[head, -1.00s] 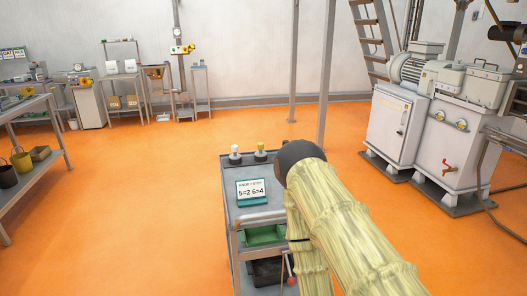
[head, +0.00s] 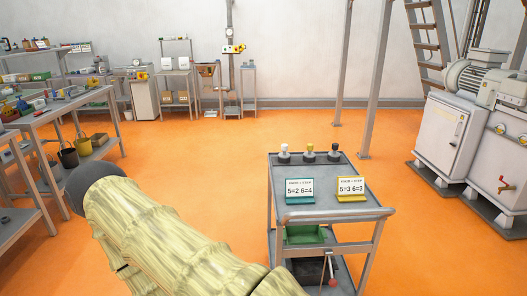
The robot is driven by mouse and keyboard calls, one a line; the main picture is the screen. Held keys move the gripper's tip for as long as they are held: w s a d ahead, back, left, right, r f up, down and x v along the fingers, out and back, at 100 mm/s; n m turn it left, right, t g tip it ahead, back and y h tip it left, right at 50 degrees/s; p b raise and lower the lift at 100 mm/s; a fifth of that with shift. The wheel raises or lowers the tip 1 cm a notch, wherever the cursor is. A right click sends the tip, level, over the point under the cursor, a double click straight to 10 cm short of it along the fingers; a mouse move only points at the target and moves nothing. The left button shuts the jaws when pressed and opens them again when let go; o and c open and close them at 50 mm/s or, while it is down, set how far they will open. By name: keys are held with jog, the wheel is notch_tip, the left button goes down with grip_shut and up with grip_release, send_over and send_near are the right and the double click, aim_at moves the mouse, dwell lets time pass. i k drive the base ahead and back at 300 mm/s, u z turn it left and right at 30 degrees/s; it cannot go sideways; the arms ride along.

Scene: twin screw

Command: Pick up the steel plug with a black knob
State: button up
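The plug with a black knob (head: 335,151) stands upright on the top of a grey cart (head: 330,205), rightmost in a row of three at the far edge. A plug with a yellow knob (head: 310,152) stands to its left, and a plug with a white knob (head: 284,152) at the left end. My arm, in a pale yellow sleeve, crosses the lower left of the head view, left of the cart. It ends in view at a dark rounded part. My gripper's fingers do not show.
Two sign cards, one on a teal stand (head: 299,190) and one on a yellow stand (head: 351,188), stand on the cart top in front of the plugs. A green bin (head: 305,234) sits below. Workbenches fill the left, machines the right. Orange floor lies open behind the cart.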

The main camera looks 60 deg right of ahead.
aim_at(335, 147)
jog(key=u, duration=1.1)
jog(key=k, duration=2.15)
jog(key=z, duration=1.85)
